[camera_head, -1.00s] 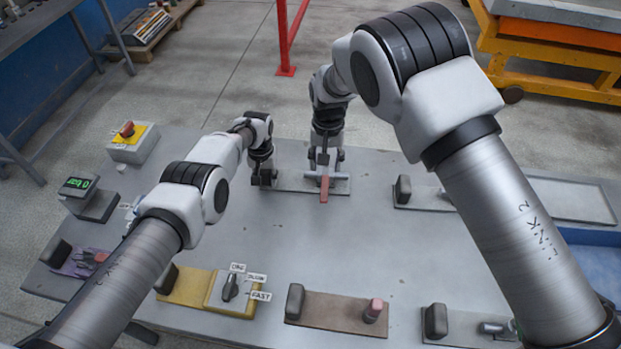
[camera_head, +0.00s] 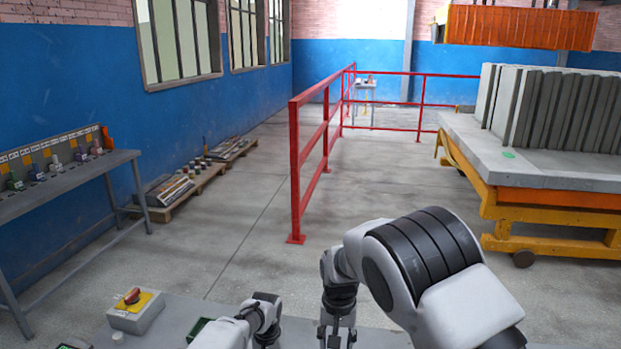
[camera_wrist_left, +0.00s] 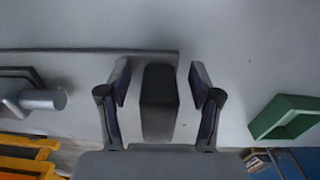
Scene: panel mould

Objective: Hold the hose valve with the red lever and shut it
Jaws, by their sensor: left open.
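In the left wrist view my left gripper (camera_wrist_left: 160,100) is open, its two fingers on either side of an upright dark block (camera_wrist_left: 159,88) with gaps between. The block stands at the end of a grey plate (camera_wrist_left: 85,62). A silver cylinder (camera_wrist_left: 42,99) with a dark part behind it lies at the left; I cannot tell whether it belongs to the valve. No red lever shows in either current view. In the head view my right gripper (camera_head: 336,338) is cut off at the bottom edge, its fingertips hidden.
A green open box (camera_wrist_left: 287,117) is right of my left gripper in the wrist view. A grey box with a red knob (camera_head: 133,298) stands on the table. Beyond are a red railing (camera_head: 297,170), a side bench (camera_head: 60,185) and an orange trolley (camera_head: 555,196).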

